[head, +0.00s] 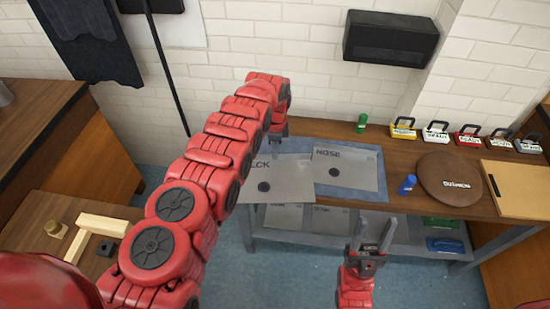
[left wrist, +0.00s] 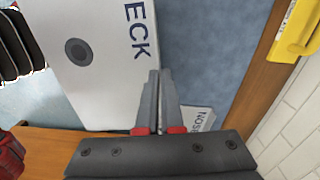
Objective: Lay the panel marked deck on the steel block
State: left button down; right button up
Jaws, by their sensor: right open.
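In the left wrist view the panel (left wrist: 95,85) reads "ECK" and looks raised above the mat. My left gripper (head: 278,134) has its fingers close together on the panel's lettered far edge; the fingertips also show in the left wrist view (left wrist: 159,74). My right gripper (head: 374,236) is open and empty, in front of the bench. A small dark block (head: 106,248) is on the low table at left; I cannot tell whether it is the steel block.
The panel marked nose (head: 346,170) lies on a blue mat (head: 392,187). Pale wood pieces (head: 104,224) lie on the low table. More panels show below the bench top.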

pick_arm(q)
jog(key=shift+w+a+r+n, duration=0.3)
jog(key=shift+a+r+n, duration=0.2)
jog(key=shift+r+n, duration=0.25)
jog(key=shift+w+a+r+n, duration=0.25)
jog(key=shift+a+r+n, duration=0.2)
jog(key=shift+r+n, duration=0.25)
jog(key=shift+b, duration=0.3)
jog(key=shift+w+a+r+n+b, duration=0.15)
jog(key=shift+a+r+n+b, duration=0.05)
jog(key=shift+a+r+n, duration=0.55)
jog(key=shift+w+a+r+n+b, duration=0.2)
jog(key=shift+a+r+n, duration=0.3)
jog(key=shift+r+n, duration=0.45)
